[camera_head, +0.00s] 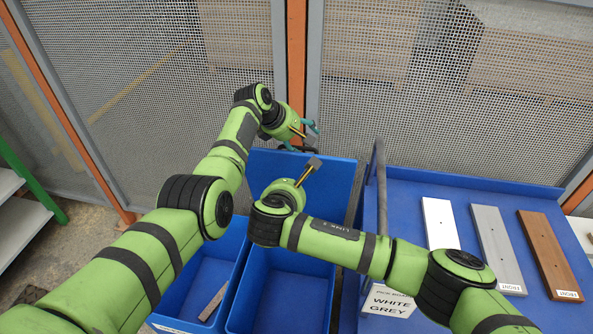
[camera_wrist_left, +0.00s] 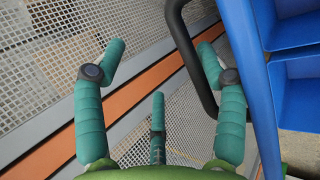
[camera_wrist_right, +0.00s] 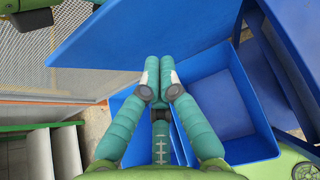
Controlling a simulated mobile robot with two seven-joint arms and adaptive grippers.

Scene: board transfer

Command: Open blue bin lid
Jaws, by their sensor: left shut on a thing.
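The blue bin (camera_head: 234,290) stands in the middle of the head view with two open compartments. Its blue lid (camera_head: 335,178) is raised at the far side, tilted up; it also shows as a large panel in the right wrist view (camera_wrist_right: 130,35). My left gripper (camera_head: 304,130) is at the lid's far upper edge. In the left wrist view its fingers stand around a black bar handle (camera_wrist_left: 184,40), which lies close to the right-hand finger. My right gripper (camera_head: 310,168) is over the bin, in front of the lid. Its fingertips are together in the right wrist view, with nothing seen between them.
A grey piece (camera_head: 213,304) lies in the left compartment. A blue table (camera_head: 400,185) at right holds white (camera_head: 440,223), grey (camera_head: 497,245) and brown (camera_head: 550,250) boards and a "WHITE GREY" sign (camera_head: 388,300). A mesh fence (camera_head: 440,90) stands close behind.

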